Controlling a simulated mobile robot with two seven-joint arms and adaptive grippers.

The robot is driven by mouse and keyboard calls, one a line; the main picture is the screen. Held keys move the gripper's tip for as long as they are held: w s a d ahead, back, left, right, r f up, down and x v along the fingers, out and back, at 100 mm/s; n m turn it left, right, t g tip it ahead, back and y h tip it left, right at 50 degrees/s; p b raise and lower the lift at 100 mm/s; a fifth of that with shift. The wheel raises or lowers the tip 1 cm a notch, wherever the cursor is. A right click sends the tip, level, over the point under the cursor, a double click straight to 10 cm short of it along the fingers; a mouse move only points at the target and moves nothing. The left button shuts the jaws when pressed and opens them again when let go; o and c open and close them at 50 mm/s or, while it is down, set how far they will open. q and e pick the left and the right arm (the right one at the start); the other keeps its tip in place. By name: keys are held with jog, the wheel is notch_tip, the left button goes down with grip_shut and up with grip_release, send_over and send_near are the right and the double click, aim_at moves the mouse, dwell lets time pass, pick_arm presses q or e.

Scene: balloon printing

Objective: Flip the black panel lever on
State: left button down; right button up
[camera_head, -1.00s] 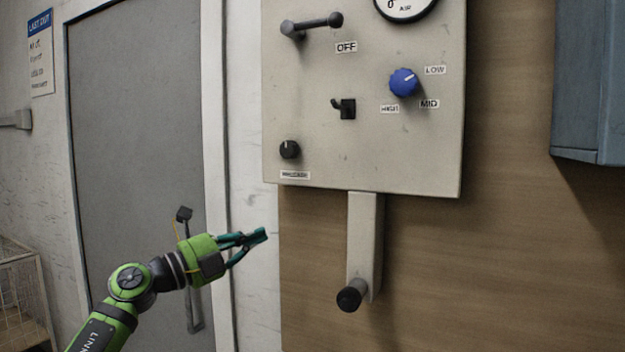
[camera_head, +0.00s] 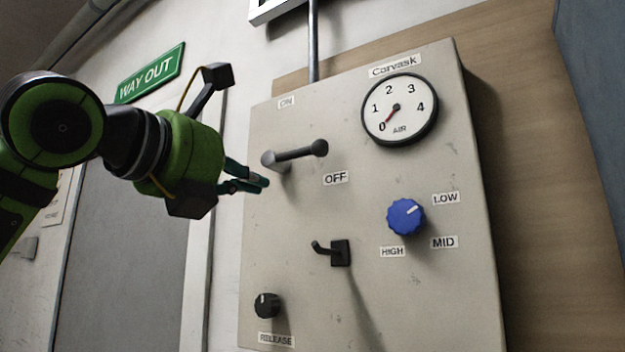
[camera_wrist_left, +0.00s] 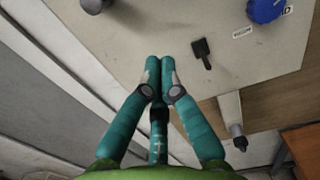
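The dark panel lever (camera_head: 300,153) is on the upper left of the grey panel (camera_head: 395,310). Its handle points right, toward the OFF label (camera_head: 336,178); the ON label (camera_head: 286,102) is above it. My left gripper (camera_head: 264,183) is beside the panel's left edge, with its teal fingertips just left of and slightly below the lever pivot in the head view. I cannot tell whether they touch the panel. In the left wrist view the fingertips (camera_wrist_left: 160,64) are together and empty. A dark rounded part, seemingly the lever base (camera_wrist_left: 95,4), shows at the top edge. My right gripper is not in view.
A black hook-shaped switch (camera_head: 334,251), a blue knob (camera_head: 406,217) and a black RELEASE knob (camera_head: 267,305) stick out below the lever. An air gauge (camera_head: 399,109) reads near 0. A grey door (camera_head: 125,285) is left of the panel.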

aim_at(298, 156)
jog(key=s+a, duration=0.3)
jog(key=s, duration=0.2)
pick_arm(q)
jog(key=w+d+r+p, duration=0.5)
jog(key=w+p, duration=0.2)
jog(key=p, duration=0.2)
jog(key=shift+w+d, duration=0.15)
jog(key=shift+w, duration=0.2)
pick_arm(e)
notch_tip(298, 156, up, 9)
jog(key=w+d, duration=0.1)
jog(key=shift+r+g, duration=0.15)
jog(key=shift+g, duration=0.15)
pick_arm(q)
jog(key=shift+w+f, duration=0.1)
jog(key=shift+f, duration=0.05)
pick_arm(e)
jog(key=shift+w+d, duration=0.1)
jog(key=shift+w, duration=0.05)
pick_arm(q)
jog(key=shift+d+r+n, duration=0.15)
jog(key=shift+r+n, duration=0.15)
jog(key=shift+n, duration=0.1)
